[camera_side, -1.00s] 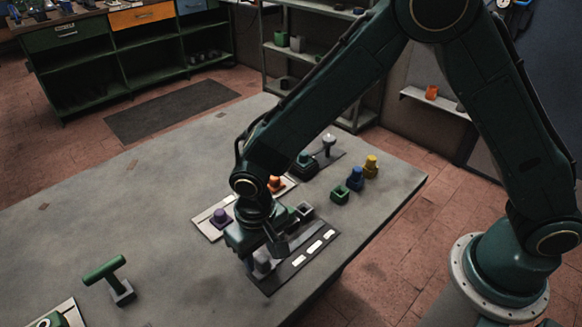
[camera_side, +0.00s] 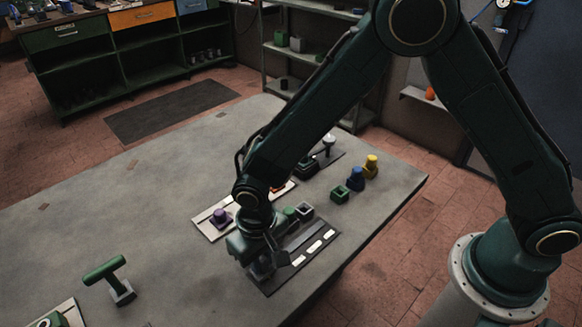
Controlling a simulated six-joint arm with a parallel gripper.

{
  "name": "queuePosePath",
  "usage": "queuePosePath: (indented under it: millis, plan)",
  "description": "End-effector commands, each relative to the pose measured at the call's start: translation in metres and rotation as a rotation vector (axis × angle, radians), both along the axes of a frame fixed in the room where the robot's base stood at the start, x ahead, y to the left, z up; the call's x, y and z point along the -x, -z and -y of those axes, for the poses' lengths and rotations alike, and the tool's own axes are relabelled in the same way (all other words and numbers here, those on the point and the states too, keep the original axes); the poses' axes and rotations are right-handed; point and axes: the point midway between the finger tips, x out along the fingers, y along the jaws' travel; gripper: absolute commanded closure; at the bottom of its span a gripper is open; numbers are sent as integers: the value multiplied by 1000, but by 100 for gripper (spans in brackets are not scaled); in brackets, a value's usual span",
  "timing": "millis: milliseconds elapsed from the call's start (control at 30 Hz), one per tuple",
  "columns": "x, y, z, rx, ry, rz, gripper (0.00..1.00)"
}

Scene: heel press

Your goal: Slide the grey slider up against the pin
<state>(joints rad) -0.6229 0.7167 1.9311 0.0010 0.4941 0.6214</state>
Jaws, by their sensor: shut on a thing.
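My gripper (camera_side: 266,262) is low over the left end of a dark track plate (camera_side: 312,258) with a pale grey strip and white dashes. It is shut on the grey slider (camera_side: 262,269), which shows only as a small grey patch between the fingers. The fingers and wrist hide most of the slider and the near-left part of the plate. I cannot make out the pin for certain, nor the gap between it and the slider.
Behind the plate stand a green piece (camera_side: 290,213) and a grey square block (camera_side: 305,210). A purple knob (camera_side: 220,217) sits on a pale board to the left. Blue (camera_side: 355,179) and yellow (camera_side: 371,166) pieces stand right. A green T-handle (camera_side: 112,280) stands front left.

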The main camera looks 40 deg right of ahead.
Motion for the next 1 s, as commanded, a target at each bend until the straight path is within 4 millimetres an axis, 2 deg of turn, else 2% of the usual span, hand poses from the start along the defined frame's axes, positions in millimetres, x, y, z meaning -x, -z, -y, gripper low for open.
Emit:
queuePosePath:
  millis: [167,633,800,1000]
  plan:
    - [0,-1,9,0,2,0,100]
    - [-1,0,92,0,6,-1,100]
    - [-1,0,102,-1,3,1,100]
    - [-1,0,102,0,2,2,100]
